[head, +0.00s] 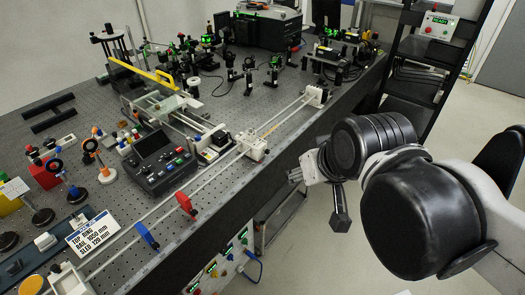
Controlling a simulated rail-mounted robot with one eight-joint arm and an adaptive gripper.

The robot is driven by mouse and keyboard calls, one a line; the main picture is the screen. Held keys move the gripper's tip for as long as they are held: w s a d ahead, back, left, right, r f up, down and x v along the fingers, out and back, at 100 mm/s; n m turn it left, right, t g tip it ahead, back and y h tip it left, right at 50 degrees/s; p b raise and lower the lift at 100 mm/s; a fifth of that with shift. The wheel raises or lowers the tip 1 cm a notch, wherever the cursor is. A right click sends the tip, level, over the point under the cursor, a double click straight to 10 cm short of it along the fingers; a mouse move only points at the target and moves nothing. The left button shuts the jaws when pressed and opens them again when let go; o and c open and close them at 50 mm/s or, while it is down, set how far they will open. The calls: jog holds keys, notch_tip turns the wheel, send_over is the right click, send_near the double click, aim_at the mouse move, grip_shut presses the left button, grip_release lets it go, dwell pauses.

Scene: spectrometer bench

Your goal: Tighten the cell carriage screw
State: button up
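A white carriage block (253,146) sits on the twin-rod rail (205,183) near the front edge of the bench. It looks like the cell carriage, but no label on it can be read. Its screw is too small to make out. My gripper (294,174) is to the right of and a little below this block in the head view, apart from it, near the bench's front edge. Its tip points left. The fingers are small and seen from the side, so I cannot tell whether they are open or shut, and nothing is clearly held.
Red (185,203) and blue (147,236) markers stand along the rail, left of the carriage. A control box with a screen (158,160) sits behind the rail. Optics mounts (273,70) crowd the back. A black shelf rack (425,65) stands right; the floor is open.

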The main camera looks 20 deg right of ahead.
jog(key=w+a+f+n+y+b, duration=0.1)
jog(key=w+f+y+b, duration=0.2)
jog(key=w+f+b, duration=0.3)
jog(key=n+t+y+b, duration=0.7)
jog(key=y+b, duration=0.1)
jog(key=b, duration=0.4)
send_near(269, 152)
jog(key=b+x, duration=0.1)
jog(key=x, duration=0.8)
jog(key=shift+s+b, duration=0.1)
jog(key=shift+b, duration=0.2)
grip_shut()
